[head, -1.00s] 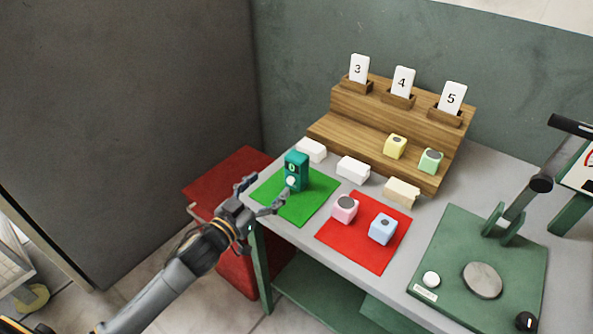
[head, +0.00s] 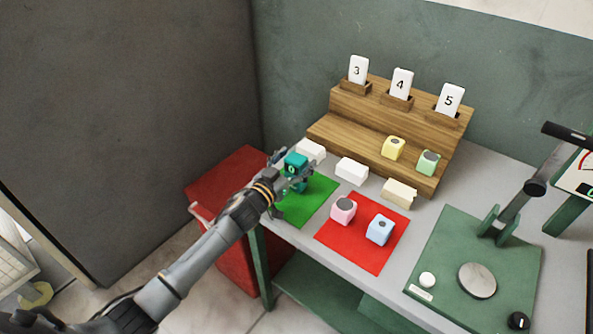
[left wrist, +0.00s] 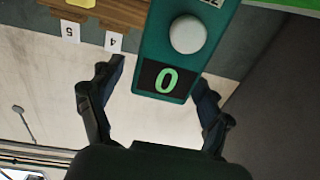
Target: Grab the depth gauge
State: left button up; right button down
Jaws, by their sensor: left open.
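The depth gauge (head: 296,164) is a teal upright block with a small display, standing on the green mat (head: 309,205). My left gripper (head: 290,186) is open at the gauge and hides part of its lower body. In the left wrist view the gauge (left wrist: 184,45) is close, with a round white knob and a green "0" on its dark display. The open fingers of the left gripper (left wrist: 158,98) lie to either side of the gauge's display end in that picture. I cannot tell whether they touch it. My right gripper is not in view.
A red mat (head: 362,253) holds a pink block (head: 343,210) and a blue block (head: 380,229). White blocks (head: 351,171) stand behind the mats. A wooden stepped rack (head: 365,133) holds number cards. A green press (head: 470,262) stands at right. A red cabinet (head: 228,240) is left of the table.

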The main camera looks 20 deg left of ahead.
pick_arm(q)
jog(key=shift+w+d, duration=0.1)
jog(key=shift+w, duration=0.1)
jog(key=c, duration=1.4)
jog(key=shift+o, duration=0.2)
jog(key=shift+r, duration=0.15)
